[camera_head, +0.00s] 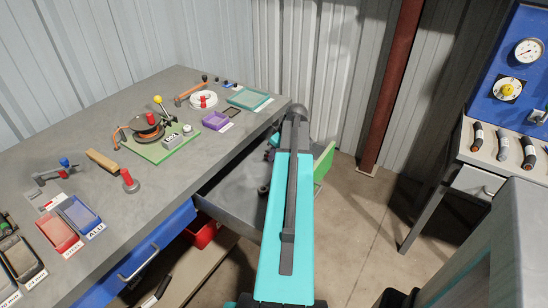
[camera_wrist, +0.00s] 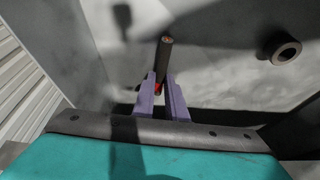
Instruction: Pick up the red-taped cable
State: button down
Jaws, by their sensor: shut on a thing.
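In the wrist view, a dark cable piece (camera_wrist: 165,52) stands upright between the two purple fingers of my gripper (camera_wrist: 160,82). A bit of red tape (camera_wrist: 157,88) shows low on it, between the fingers. My gripper is shut on this cable, inside or just above the open grey drawer (camera_head: 226,205) in the head view. There my arm hides the cable and most of the gripper; only a bit of purple (camera_head: 270,155) shows. I cannot tell whether the cable's lower end touches the drawer floor.
A dark ring-shaped part (camera_wrist: 285,51) lies in the drawer, also visible in the head view (camera_head: 263,190). The workbench (camera_head: 205,90) holds trays and tools. A red bin (camera_head: 201,232) sits below the drawer. Several short dark pieces (camera_head: 503,145) lie on the right-hand station. Floor between is clear.

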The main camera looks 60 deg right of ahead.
notch_tip(320, 180, up, 18)
jog(key=b, duration=0.1)
jog(key=shift+f, duration=0.25)
dwell(0.4)
jog(key=shift+w+a, duration=0.1)
dwell(0.5)
